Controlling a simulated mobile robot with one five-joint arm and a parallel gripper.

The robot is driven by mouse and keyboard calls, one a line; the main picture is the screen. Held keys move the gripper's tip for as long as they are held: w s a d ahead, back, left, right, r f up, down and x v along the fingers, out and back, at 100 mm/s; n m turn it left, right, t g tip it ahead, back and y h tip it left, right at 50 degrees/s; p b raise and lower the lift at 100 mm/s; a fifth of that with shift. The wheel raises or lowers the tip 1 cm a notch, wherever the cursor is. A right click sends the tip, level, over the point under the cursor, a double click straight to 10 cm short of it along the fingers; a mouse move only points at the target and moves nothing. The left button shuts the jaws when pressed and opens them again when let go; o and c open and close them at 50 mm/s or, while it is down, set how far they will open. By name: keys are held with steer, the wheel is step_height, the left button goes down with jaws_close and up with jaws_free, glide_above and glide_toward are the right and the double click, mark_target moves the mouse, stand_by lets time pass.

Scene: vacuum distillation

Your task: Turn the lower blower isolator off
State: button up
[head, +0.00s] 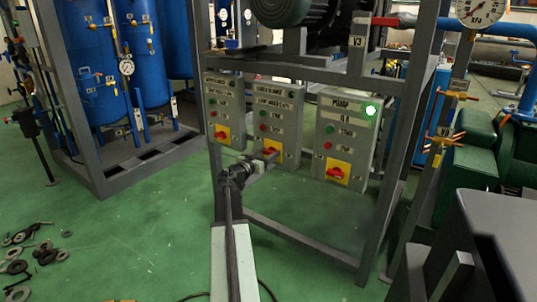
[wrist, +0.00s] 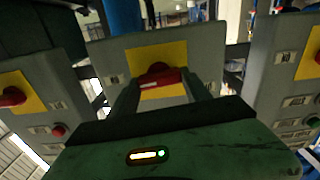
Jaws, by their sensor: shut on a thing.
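The middle grey control box (head: 275,115) hangs on the frame and has a yellow isolator plate (head: 262,145) at its bottom. Its nameplate is too small to read surely. My gripper (head: 264,160) reaches up to this plate and covers part of it in the head view. In the wrist view, the red isolator handle (wrist: 160,77) lies nearly level, slightly tilted, across the yellow plate (wrist: 143,56). The fingers of my gripper (wrist: 163,90) stand on both sides of the handle and are shut on it.
Frame legs stand close by. Loose rings (head: 35,260) lie on the green floor at left.

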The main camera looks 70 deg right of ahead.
steer(key=n, duration=0.4)
steer(key=shift+a, duration=0.1)
steer(key=n, duration=0.4)
steer(key=shift+w+f+n, duration=0.1)
steer(key=shift+n, duration=0.2)
steer(key=n, duration=0.4)
steer(key=shift+f+n, duration=0.1)
steer(key=shift+n, duration=2)
steer(key=o, duration=1.4)
steer(key=shift+w, duration=0.1)
steer(key=shift+c, duration=0.2)
